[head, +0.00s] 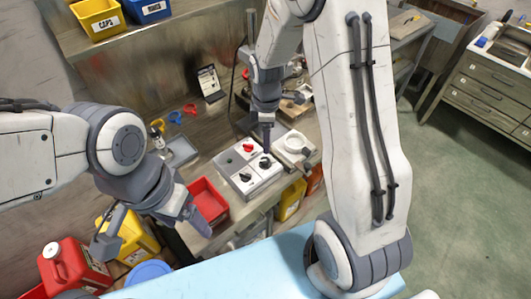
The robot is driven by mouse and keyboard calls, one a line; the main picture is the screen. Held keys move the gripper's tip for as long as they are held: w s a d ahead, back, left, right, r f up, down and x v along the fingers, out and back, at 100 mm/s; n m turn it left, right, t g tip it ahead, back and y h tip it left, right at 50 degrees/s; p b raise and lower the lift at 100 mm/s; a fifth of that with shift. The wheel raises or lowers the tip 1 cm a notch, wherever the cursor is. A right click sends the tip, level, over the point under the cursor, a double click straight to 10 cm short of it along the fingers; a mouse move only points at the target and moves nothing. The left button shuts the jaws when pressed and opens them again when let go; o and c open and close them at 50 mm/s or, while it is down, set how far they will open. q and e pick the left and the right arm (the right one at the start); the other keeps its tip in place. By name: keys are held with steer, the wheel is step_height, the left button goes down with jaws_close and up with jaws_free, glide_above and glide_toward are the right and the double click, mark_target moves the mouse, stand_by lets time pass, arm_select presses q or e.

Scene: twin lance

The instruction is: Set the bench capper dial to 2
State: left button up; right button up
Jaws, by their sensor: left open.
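A light grey control box (233,162) sits on the bench in the middle of the head view. It carries a red knob (248,147) and two black knobs, one at the right (265,163) and one at the front (245,177). The dial's markings are too small to read, and I cannot tell which knob is the capper dial. My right gripper (267,147) points down just above the right black knob; whether it touches is unclear, and its fingers are too narrow to judge. My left gripper (158,230) is open and empty, left of the box.
A red bin (207,202) stands left of the box. A white round-topped device (295,143) is close on its right. Yellow and blue bins (98,18) sit on the shelf above. A red can (73,268) and yellow containers stand low at left. Open floor lies right.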

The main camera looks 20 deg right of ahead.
mark_target(266, 160)
step_height(266, 160, down, 10)
steer(key=shift+f+p, duration=0.2)
steer(key=shift+p, duration=0.9)
jaws_close()
